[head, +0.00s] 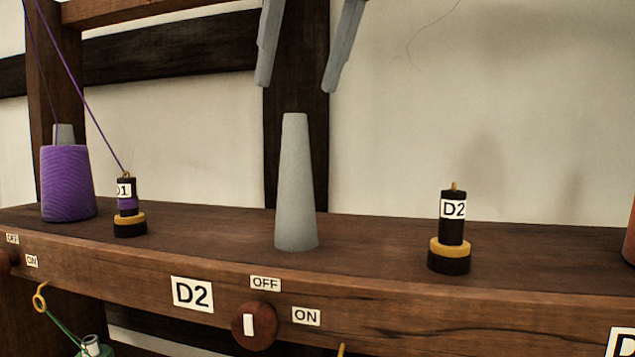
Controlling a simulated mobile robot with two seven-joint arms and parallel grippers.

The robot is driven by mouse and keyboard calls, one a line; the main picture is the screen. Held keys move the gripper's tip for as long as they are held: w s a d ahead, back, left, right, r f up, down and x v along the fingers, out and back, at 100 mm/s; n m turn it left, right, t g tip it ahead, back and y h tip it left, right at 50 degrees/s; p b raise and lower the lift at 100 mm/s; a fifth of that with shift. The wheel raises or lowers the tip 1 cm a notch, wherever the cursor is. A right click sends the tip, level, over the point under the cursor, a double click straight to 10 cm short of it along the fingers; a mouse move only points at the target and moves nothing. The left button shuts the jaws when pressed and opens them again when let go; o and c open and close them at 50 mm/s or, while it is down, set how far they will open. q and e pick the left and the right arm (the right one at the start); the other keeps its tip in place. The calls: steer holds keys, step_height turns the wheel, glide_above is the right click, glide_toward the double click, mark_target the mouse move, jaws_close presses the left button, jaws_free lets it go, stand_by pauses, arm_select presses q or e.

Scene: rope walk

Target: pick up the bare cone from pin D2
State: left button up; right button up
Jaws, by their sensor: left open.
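The bare grey cone (296,185) stands upright on the wooden shelf, above the D2 label (192,294). No thread is on it, and the pin under it is hidden. My left gripper (295,88) is open and empty above the cone. Its two fingers point down, one to each side of the cone's top, and do not touch it. My right gripper is not in view.
A black post labelled D2 (453,235) stands right of the cone, and a D1 post (127,210) stands left. A purple wound cone (67,183) has thread running up from it. A round knob (254,326) is on the shelf's front.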

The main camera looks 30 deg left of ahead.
mark_target(294, 118)
arm_select(q)
steer(key=b+x, duration=0.3)
steer(key=x, duration=0.4)
steer(key=shift+w+d, duration=0.1)
steer(key=shift+d, duration=0.05)
steer(key=shift+w+a+f, duration=0.15)
steer(key=shift+a+f, duration=0.1)
steer(key=shift+f, duration=0.1)
steer(key=f, duration=0.1)
steer(key=w+f+b, duration=0.1)
steer(key=f, duration=0.2)
steer(key=shift+w+a, duration=0.2)
steer(key=shift+a, duration=0.15)
steer(key=shift+w+a+f+b, duration=0.15)
steer(key=shift+a+f+b, duration=0.15)
steer(key=shift+f+b, duration=0.1)
steer(key=shift+d, duration=0.1)
steer(key=shift+c, duration=0.4)
steer(key=c, duration=1.2)
jaws_close()
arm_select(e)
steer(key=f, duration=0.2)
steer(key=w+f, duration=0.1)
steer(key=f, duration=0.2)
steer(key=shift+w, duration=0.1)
arm_select(q)
steer(key=shift+r, duration=0.15)
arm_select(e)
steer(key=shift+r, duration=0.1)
